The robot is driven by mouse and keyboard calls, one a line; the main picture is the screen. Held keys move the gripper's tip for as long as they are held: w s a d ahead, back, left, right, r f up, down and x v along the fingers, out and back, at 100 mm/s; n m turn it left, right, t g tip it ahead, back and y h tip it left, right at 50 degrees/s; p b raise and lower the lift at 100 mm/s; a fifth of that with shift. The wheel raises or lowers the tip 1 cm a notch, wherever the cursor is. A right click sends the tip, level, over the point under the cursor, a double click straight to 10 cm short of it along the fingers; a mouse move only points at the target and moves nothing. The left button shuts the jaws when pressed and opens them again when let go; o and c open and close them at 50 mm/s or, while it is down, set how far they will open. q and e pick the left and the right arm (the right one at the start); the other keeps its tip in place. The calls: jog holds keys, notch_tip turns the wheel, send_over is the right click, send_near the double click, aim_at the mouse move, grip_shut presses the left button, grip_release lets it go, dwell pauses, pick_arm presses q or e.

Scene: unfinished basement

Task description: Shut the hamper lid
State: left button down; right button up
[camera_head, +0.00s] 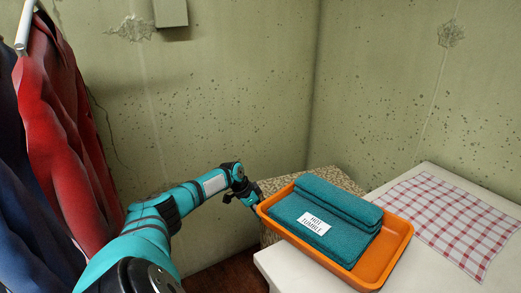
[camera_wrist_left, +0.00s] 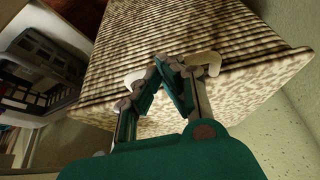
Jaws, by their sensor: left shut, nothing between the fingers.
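The hamper (camera_head: 283,182) is a mottled tan and brown box in the corner, partly hidden behind the orange tray and the table. In the left wrist view the hamper (camera_wrist_left: 190,30) shows a large ribbed face and a smoother mottled band (camera_wrist_left: 245,85) along its edge. I cannot tell how far its lid stands open. My left gripper (camera_head: 254,203) is at the hamper's left side. In the left wrist view the gripper (camera_wrist_left: 167,62) is shut and empty, its fingertips in front of the hamper; whether they touch it is unclear. My right gripper is out of view.
An orange tray (camera_head: 398,240) with folded teal towels (camera_head: 318,222) overhangs the white table's (camera_head: 283,262) left edge, close to my left gripper. A checked cloth (camera_head: 440,215) lies on the table. Red (camera_head: 62,130) and blue (camera_head: 22,215) garments hang at left. A dark crate (camera_wrist_left: 40,65) shows in the wrist view.

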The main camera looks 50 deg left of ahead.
pick_arm(q)
jog(key=shift+s, duration=0.1)
jog(key=v, duration=0.8)
dwell(0.4)
